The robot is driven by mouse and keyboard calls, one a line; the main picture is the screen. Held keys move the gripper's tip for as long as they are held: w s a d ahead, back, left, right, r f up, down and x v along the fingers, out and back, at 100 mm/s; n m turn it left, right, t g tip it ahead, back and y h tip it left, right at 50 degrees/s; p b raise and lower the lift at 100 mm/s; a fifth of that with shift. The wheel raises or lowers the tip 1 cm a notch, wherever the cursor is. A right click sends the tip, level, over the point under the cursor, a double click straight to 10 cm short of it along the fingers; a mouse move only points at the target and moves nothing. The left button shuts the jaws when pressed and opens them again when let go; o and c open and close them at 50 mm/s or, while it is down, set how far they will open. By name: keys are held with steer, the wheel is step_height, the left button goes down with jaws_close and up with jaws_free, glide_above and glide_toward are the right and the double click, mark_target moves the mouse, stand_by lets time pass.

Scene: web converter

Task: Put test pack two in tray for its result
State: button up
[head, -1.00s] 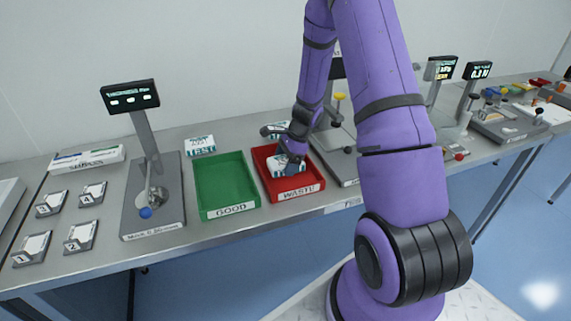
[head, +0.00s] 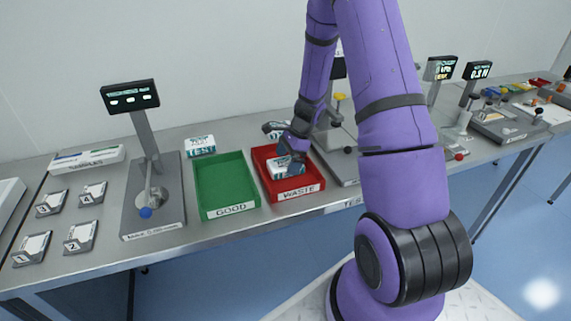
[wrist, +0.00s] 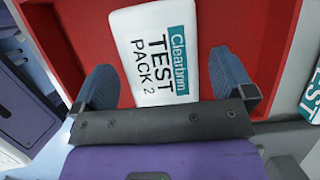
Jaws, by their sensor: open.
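Test pack 2 (wrist: 158,55) is a white packet with a teal band, lying in the red tray marked WASTE (head: 318,188). It also shows in the head view (head: 283,168), partly hidden by my gripper. My gripper (wrist: 170,85) is open over the tray, its blue fingers apart on either side of the pack's lower end, with gaps between fingers and pack. The red tray floor shows around the pack in the wrist view (wrist: 100,30). The green tray marked GOOD (head: 225,180) stands just left of the red one and is empty.
Another test pack (head: 200,146) lies behind the green tray. A tester with a display (head: 130,97) stands left of the green tray. Numbered holders (head: 82,236) sit further left. More instruments (head: 500,122) stand at the right. The bench front by the trays is clear.

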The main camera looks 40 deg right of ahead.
steer(key=v, duration=1)
steer(key=s+a+r+n+t+h, duration=0.1)
steer(key=s+a+r+n, duration=0.4)
steer(key=r, duration=0.4)
steer(key=s+a+r+n, duration=0.3)
steer(key=a+r+n, duration=0.25)
steer(key=r, duration=0.35)
steer(key=s+a+r+n+t+h, duration=0.1)
steer(key=s+a+r+n, duration=0.2)
steer(key=s, duration=0.6)
steer(key=s+a+r+n+t+h, duration=0.2)
steer(key=s+a+r+n, duration=0.2)
steer(key=s+n, duration=0.3)
steer(key=shift+s+r+n, duration=0.35)
steer(key=shift+s+r, duration=0.55)
steer(key=shift+s, duration=0.05)
